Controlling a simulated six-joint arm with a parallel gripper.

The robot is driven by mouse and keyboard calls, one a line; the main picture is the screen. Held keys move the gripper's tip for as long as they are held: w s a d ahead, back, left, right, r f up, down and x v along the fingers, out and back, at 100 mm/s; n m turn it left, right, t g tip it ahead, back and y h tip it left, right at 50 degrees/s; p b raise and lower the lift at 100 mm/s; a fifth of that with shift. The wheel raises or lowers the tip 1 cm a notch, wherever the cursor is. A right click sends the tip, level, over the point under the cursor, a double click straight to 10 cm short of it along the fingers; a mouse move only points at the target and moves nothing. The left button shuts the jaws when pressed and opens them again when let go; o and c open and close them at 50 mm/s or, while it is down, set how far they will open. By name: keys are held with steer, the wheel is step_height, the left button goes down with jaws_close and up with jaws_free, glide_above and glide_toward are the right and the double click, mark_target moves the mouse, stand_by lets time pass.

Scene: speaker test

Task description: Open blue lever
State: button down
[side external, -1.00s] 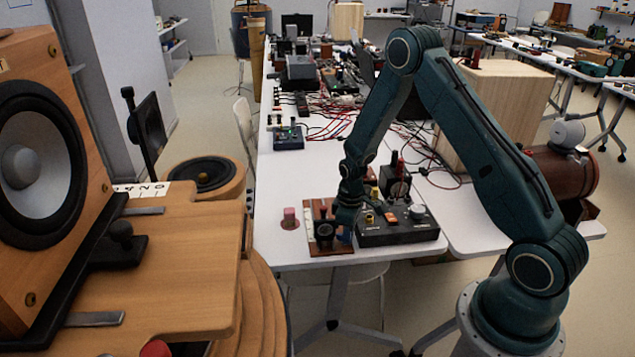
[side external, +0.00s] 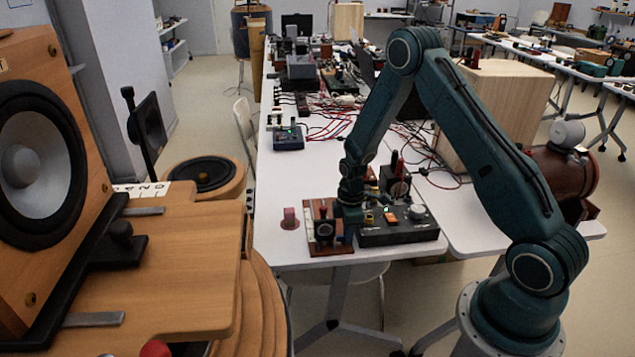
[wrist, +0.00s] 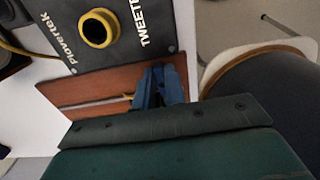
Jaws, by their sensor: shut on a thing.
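A brown wooden board (side external: 318,247) with a dark upright switch lies near the front edge of the white table, beside a black control box (side external: 400,236). A small blue part, which looks like the blue lever (side external: 346,237), shows at the board's right side, under my gripper (side external: 348,219). In the wrist view, dark blue shapes stand above the brown board at my gripper (wrist: 158,86). The gripper is shut on the blue lever there. The fingers hide much of the lever, so its exact angle cannot be told.
The black box with a yellow ring socket (wrist: 98,28) lies close beside the gripper. Red wires (side external: 325,131) and several devices crowd the table behind. A large wooden speaker (side external: 45,150) fills the left foreground.

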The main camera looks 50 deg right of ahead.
steer(key=c, duration=1.5)
jaws_free()
steer(key=shift+o, duration=0.2)
steer(key=shift+r, duration=0.15)
step_height(320, 180, up, 14)
steer(key=shift+f, duration=0.25)
steer(key=shift+r, duration=0.15)
